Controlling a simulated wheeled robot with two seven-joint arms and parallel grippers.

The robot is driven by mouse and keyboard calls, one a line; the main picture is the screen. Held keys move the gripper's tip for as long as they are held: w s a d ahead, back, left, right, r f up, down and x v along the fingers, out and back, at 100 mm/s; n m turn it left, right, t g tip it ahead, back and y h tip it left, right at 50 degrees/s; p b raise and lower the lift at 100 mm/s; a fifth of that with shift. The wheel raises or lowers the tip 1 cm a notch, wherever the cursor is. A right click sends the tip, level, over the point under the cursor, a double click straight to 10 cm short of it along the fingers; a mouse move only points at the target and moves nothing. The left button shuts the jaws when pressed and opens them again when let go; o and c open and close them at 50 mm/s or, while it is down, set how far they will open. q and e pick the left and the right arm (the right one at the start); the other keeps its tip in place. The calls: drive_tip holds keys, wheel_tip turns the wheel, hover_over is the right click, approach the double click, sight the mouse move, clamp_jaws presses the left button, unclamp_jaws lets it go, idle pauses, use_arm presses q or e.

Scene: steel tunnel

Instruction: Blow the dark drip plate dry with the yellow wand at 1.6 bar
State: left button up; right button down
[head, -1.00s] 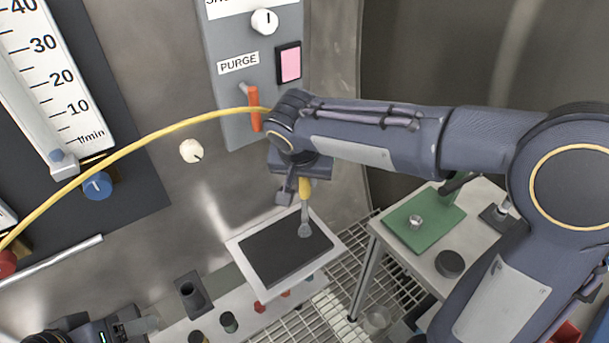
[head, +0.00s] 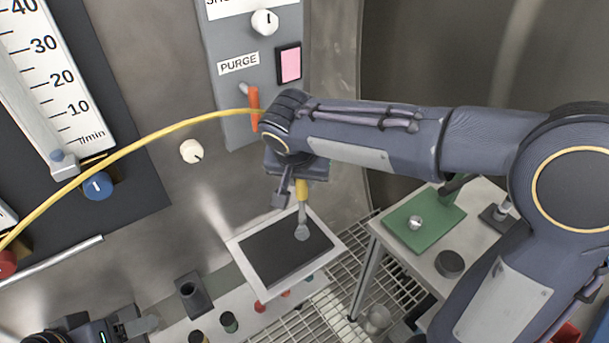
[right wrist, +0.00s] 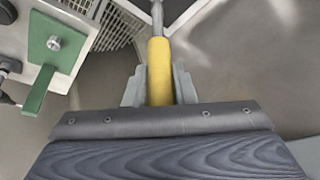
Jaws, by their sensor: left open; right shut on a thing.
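The dark drip plate (head: 272,255) sits in a pale frame, tilted in the head view, and looks evenly dark. My right gripper (head: 301,183) is shut on the yellow wand (head: 302,191), whose grey nozzle end (head: 302,231) hangs over the right part of the plate. I cannot tell whether the nozzle touches it. In the right wrist view the yellow wand (right wrist: 160,70) stands between the two fingers (right wrist: 158,88). My left gripper (head: 138,327) is open and empty at the bottom left, below the plate's level in the picture.
A wall panel labelled PURGE holds an orange lever (head: 254,108) and a pink square (head: 289,64). A flow gauge (head: 60,80) with a blue knob (head: 97,186) is at the left. A table with a green board (head: 424,218) stands at the right. A shelf with several small pots lies below.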

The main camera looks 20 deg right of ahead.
drive_tip(key=s+a+r+p, duration=0.2)
drive_tip(key=s+a+r, duration=0.2)
drive_tip(key=a, duration=0.5)
drive_tip(key=shift+s+a+r, duration=0.3)
drive_tip(key=shift+s+r, duration=0.05)
drive_tip(key=shift+s, duration=0.9)
